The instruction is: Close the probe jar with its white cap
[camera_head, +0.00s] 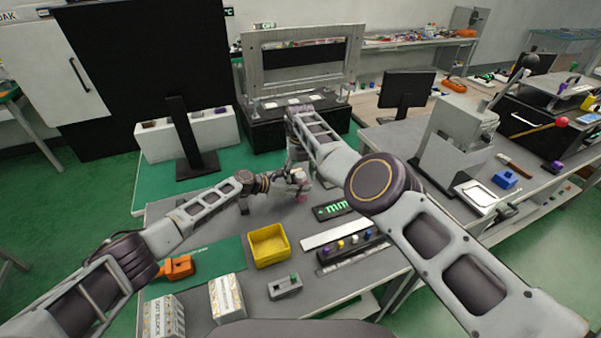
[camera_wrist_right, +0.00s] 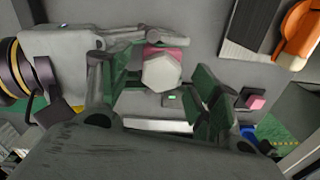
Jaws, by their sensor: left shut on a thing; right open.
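A pink jar (camera_head: 302,198) shows in the head view at the far part of the grey table. In the right wrist view its pink side (camera_wrist_right: 168,51) shows behind a white hexagonal cap (camera_wrist_right: 160,74). The cap appears to sit over the jar's top; whether it is fully down or turned tight I cannot tell. My left gripper (camera_head: 297,181) comes in from the left and is shut on the jar. My right gripper (camera_wrist_right: 153,92) is open above, its green-padded fingers on either side of the cap and apart from it. In the head view its arm partly hides it.
A yellow bin (camera_head: 269,246), a rack of coloured knobs (camera_head: 347,247), a small grey switch box (camera_head: 285,287) and an orange tool (camera_head: 178,267) lie nearer on the table. A black-based frame fixture (camera_head: 295,113) stands behind.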

